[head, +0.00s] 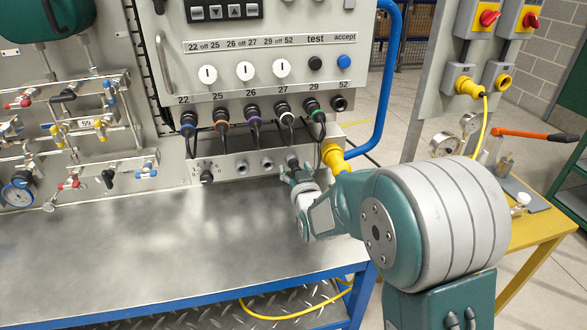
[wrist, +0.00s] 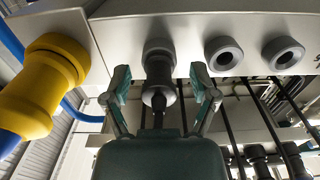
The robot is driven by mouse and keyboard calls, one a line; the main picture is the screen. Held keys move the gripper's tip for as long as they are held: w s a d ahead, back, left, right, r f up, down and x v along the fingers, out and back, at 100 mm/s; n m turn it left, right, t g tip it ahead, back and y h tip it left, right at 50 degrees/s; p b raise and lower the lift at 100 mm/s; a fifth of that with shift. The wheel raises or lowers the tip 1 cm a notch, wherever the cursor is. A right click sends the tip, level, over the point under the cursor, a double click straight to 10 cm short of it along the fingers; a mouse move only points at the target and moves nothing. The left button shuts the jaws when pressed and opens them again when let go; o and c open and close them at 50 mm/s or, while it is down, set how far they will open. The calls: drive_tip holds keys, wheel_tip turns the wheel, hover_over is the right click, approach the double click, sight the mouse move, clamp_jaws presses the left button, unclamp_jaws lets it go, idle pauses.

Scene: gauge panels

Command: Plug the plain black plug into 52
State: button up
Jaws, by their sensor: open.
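The plain black plug (head: 291,160) sits in the right-hand socket of the low metal box under the panel. In the wrist view the black plug (wrist: 159,72) points into its socket, its narrower end and cable toward me. My gripper (head: 299,178) is at this plug. In the wrist view my gripper (wrist: 161,86) is open, one finger on each side of the plug, with gaps visible. Socket 52 (head: 339,103) is empty, at the right end of the upper row. My gripper is below and left of it. My fingers partly hide the plug in the head view.
Ringed plugs fill sockets 22 to 29; the nearest is the green-ringed plug (head: 317,114). Their cables hang down behind the low box (head: 225,169). A yellow connector (head: 335,155) juts out right of my gripper. A blue tube rail (head: 388,90) borders the panel. The metal bench (head: 150,250) is clear.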

idle(0.8)
clamp_jaws()
drive_tip(key=shift+v, duration=2.95)
